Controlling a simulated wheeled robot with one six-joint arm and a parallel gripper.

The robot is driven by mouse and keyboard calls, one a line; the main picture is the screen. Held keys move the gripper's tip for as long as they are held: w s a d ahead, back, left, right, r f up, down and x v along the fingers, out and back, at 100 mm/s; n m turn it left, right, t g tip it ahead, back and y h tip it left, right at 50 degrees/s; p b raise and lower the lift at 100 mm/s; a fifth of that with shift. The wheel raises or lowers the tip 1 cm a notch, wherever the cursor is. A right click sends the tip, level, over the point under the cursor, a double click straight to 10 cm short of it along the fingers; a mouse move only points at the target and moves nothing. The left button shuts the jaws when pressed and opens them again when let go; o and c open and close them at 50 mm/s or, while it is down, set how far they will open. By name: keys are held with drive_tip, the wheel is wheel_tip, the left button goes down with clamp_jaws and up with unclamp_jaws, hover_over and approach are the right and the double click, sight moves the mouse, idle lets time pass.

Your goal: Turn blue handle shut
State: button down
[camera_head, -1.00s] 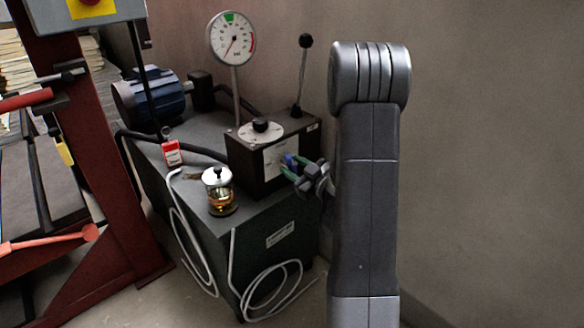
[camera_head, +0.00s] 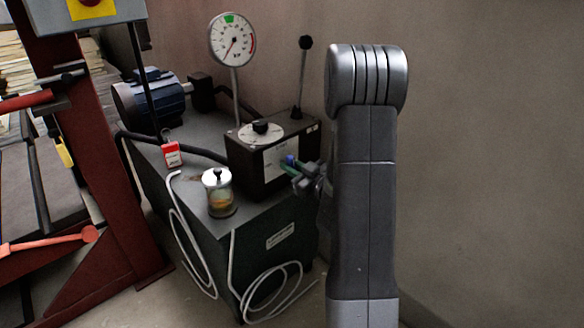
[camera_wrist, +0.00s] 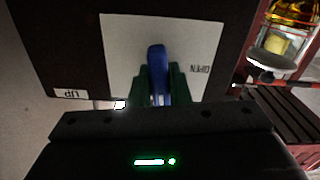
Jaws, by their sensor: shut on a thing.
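The blue handle (camera_wrist: 156,72) stands out from a white label plate (camera_wrist: 118,40) on the front of a black control box (camera_head: 250,168). It also shows in the head view (camera_head: 290,159) as a small blue spot. My gripper (camera_wrist: 157,88) has its two green fingers on either side of the handle, shut on it. In the head view my gripper (camera_head: 292,170) reaches the box front from the right. In the wrist view the handle looks lengthwise and the word OPEN shows upside down beside it. My fingers partly cover the lower part of the handle.
A black knob (camera_head: 261,126) and a black-balled lever (camera_head: 305,42) stand on the box. A gauge (camera_head: 232,40) rises behind it. A glass jar (camera_head: 217,195) and a red tag (camera_head: 172,153) are to the left. A red frame (camera_head: 100,150) stands farther left.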

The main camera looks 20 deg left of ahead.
drive_tip(key=shift+m, duration=1)
drive_tip(key=c, duration=1.4)
unclamp_jaws()
drive_tip(key=shift+o, duration=0.2)
drive_tip(key=p+v, duration=0.2)
drive_tip(key=v, duration=1.1)
drive_tip(key=shift+d, duration=0.4)
drive_tip(key=shift+s+a, duration=0.1)
drive_tip(key=shift+a, duration=0.05)
